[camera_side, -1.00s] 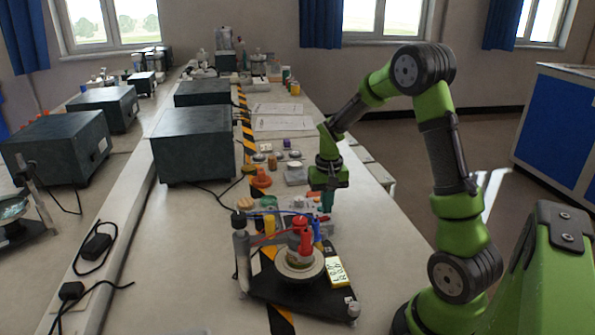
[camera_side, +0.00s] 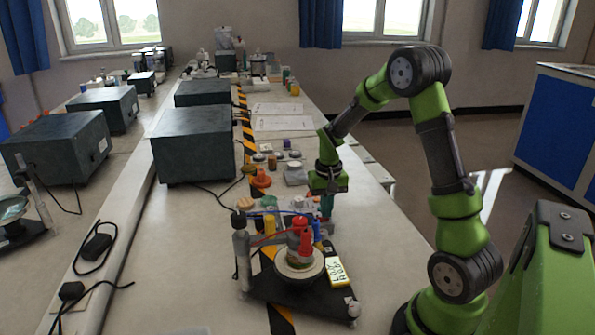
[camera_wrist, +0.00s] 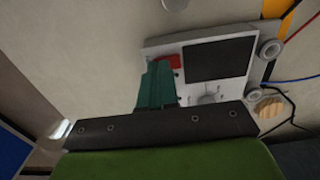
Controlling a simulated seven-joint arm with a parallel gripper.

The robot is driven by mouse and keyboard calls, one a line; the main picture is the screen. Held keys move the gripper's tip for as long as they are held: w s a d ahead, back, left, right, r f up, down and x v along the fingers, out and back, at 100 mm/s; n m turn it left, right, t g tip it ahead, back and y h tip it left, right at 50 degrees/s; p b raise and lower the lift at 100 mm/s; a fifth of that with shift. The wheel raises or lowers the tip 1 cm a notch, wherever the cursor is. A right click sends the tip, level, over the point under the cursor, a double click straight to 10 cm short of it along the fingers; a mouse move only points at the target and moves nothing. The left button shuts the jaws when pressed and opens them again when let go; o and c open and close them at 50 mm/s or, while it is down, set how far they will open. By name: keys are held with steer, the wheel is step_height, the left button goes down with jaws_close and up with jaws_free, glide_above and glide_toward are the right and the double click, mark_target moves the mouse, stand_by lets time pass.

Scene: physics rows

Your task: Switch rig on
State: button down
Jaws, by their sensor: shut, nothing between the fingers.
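The rig, with a black base (camera_side: 300,300), a round pale plate and red, blue and yellow parts, stands on the bench in the side view. Behind it is a small pale box (camera_wrist: 207,90) with a dark panel and a red switch (camera_wrist: 166,62), seen in the wrist view. Red and blue wires run from this box. My gripper (camera_side: 327,208) points down over the box's right end, with its fingers together and empty. In the wrist view the green fingertips (camera_wrist: 157,80) are beside the red switch and partly hide it. Whether they touch it I cannot tell.
A yellow meter (camera_side: 338,271) lies on the base's right side. Large dark boxes (camera_side: 193,143) stand to the left. The bench front right of the rig is clear.

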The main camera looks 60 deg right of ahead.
steer(key=shift+f, duration=0.25)
steer(key=shift+r, duration=3.55)
steer(key=shift+s+a+f, duration=0.15)
steer(key=shift+a+f, duration=0.05)
steer(key=shift+f, duration=0.1)
steer(key=s+a+r+t, duration=0.1)
steer(key=a+r, duration=0.1)
steer(key=a, duration=0.2)
steer(key=s+a+r+n+t, duration=0.1)
steer(key=a+r, duration=0.2)
steer(key=a, duration=0.1)
steer(key=s+a+r+t, duration=0.1)
steer(key=s+a+r, duration=0.1)
steer(key=a, duration=0.2)
steer(key=shift+s+a+r+n+y, duration=0.1)
steer(key=shift+a+r+n+y, duration=0.1)
steer(key=shift+n+y, duration=0.15)
steer(key=s+a+r+n+t, duration=0.1)
steer(key=s+a+r+t, duration=0.1)
steer(key=a, duration=0.3)
steer(key=s+a+r+n+t+y, duration=0.1)
steer(key=s+a+r+n+t, duration=0.1)
steer(key=s+a+r, duration=0.1)
steer(key=shift+s+a+r, duration=0.35)
steer(key=shift+s+a, duration=0.55)
